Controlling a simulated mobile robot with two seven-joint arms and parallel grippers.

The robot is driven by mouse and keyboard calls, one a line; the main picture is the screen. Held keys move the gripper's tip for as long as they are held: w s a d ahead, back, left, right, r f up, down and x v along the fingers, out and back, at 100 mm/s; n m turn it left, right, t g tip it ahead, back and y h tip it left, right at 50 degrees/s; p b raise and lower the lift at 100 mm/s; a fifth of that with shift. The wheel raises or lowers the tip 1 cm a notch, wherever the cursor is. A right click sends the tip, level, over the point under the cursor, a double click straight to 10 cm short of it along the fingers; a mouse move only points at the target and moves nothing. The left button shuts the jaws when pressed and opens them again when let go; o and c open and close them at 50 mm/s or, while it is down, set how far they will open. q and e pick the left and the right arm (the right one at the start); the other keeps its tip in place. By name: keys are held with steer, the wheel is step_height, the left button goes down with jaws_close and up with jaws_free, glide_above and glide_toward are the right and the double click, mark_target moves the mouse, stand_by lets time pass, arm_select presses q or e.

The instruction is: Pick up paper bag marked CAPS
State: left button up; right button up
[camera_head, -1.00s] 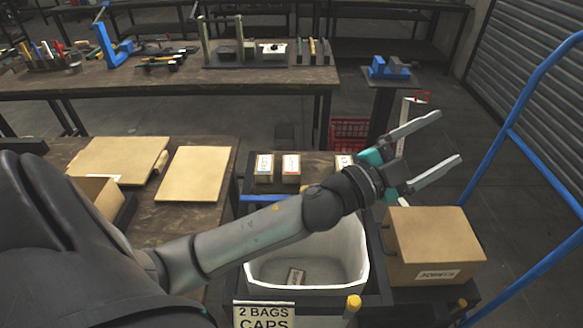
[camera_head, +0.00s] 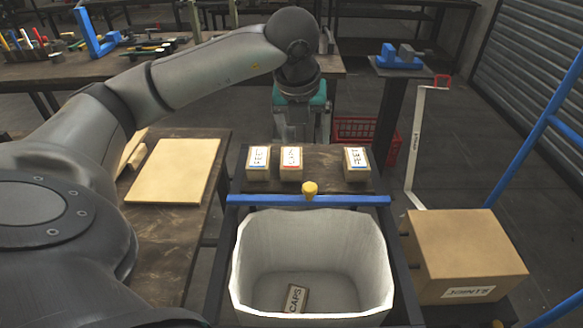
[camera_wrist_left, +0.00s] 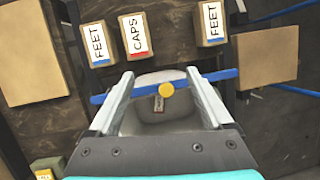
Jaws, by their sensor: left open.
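A small paper bag marked CAPS (camera_head: 291,164) with a red stripe stands on a dark wooden shelf between two bags marked FEET, (camera_head: 258,163) and (camera_head: 357,164). It also shows at the top of the left wrist view (camera_wrist_left: 135,37). Another bag marked CAPS (camera_head: 295,298) lies at the bottom of the white-lined bin (camera_head: 255,255); it shows small between the fingers in the wrist view (camera_wrist_left: 159,104). My left gripper (camera_head: 301,136) is open and empty, held above and behind the shelf bags. Its fingers (camera_wrist_left: 160,78) point downward, apart from every bag. My right gripper is not seen.
A blue bar (camera_head: 360,200) with a yellow knob (camera_head: 310,188) crosses between shelf and bin. A cardboard box (camera_head: 465,250) stands right of the bin. Flat cardboard (camera_head: 175,170) lies on the left table. A red crate (camera_head: 352,130) is behind the shelf.

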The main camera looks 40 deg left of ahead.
arm_select(q)
steer(key=a+n+y, duration=0.1)
steer(key=a, duration=0.3)
steer(key=b, duration=0.3)
glide_above(292, 158)
steer(key=s+d, duration=0.1)
steer(key=s, duration=0.1)
step_height(292, 158, down, 7)
steer(key=shift+f, duration=0.15)
steer(key=shift+b+x, duration=0.55)
steer(key=shift+x, duration=0.85)
steer(key=shift+w+a+f+y+b, duration=0.1)
steer(key=shift+w+f+y+b, duration=0.25)
steer(key=shift+f, duration=0.35)
steer(key=shift+b+x, duration=0.3)
steer(key=shift+x, duration=0.7)
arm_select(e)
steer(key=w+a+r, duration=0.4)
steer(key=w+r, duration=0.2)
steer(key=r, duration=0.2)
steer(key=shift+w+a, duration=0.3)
